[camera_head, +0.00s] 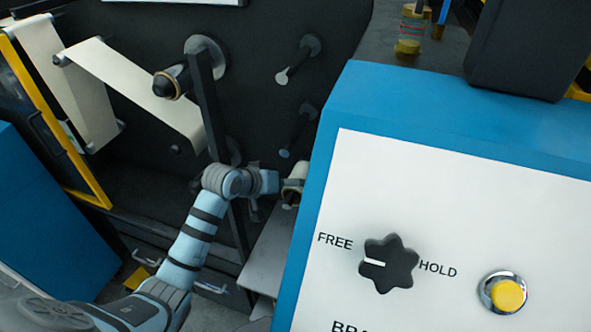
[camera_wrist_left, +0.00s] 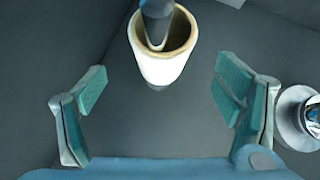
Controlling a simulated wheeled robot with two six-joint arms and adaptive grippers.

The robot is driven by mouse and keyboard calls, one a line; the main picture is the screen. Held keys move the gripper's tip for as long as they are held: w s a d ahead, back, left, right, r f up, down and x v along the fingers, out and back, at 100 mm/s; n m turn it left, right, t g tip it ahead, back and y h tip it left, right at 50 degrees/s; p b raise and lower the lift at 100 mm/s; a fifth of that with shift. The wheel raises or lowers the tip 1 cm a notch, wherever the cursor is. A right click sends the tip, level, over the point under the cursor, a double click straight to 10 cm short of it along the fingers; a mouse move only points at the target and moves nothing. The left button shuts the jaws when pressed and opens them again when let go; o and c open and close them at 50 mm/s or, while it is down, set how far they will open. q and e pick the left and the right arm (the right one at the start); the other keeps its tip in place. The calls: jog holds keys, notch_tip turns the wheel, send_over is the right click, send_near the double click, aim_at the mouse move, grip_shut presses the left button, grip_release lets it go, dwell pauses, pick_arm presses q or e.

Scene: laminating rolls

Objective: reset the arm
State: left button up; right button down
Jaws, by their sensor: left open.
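My left arm comes in from the lower left, and its gripper (camera_head: 278,185) is beside a short cream roll (camera_head: 295,183) near the edge of the blue cabinet. In the left wrist view the open gripper (camera_wrist_left: 160,75) has its two teal-padded fingers wide apart. The cream roll (camera_wrist_left: 165,68) is between and beyond them, with clear gaps on both sides. A dark rod runs into the roll's hollow end. I cannot tell whether the roll is fully seated on it. My right gripper is not in view.
The blue cabinet (camera_head: 440,100) with a FREE/HOLD knob (camera_head: 388,263) and yellow button (camera_head: 508,294) fills the right. Bare spindles (camera_head: 298,60) stick out of the dark machine panel (camera_head: 260,100). A cream web (camera_head: 130,85) and yellow frame (camera_head: 55,120) are at left.

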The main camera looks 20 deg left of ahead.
pick_arm(q)
jog(key=s+d+f+m+g+y, duration=0.1)
jog(key=s+f, duration=0.4)
jog(key=s, duration=0.2)
jog(key=s+d+f+m+g, duration=0.15)
jog(key=s+f, duration=0.25)
jog(key=s, duration=0.4)
jog(key=s+a+f+m+g+y, duration=0.1)
jog(key=s+g, duration=0.1)
jog(key=s, duration=0.7)
jog(key=s+a+f+g+y, duration=0.1)
jog(key=s+y, duration=0.1)
jog(key=s, duration=0.7)
notch_tip(320, 180, down, 21)
jog(key=s+a+g, duration=0.2)
jog(key=s, duration=0.1)
jog(key=s+f, duration=1.1)
jog(key=s, duration=0.2)
jog(key=shift+a+g, duration=0.25)
jog(key=shift+g, duration=0.1)
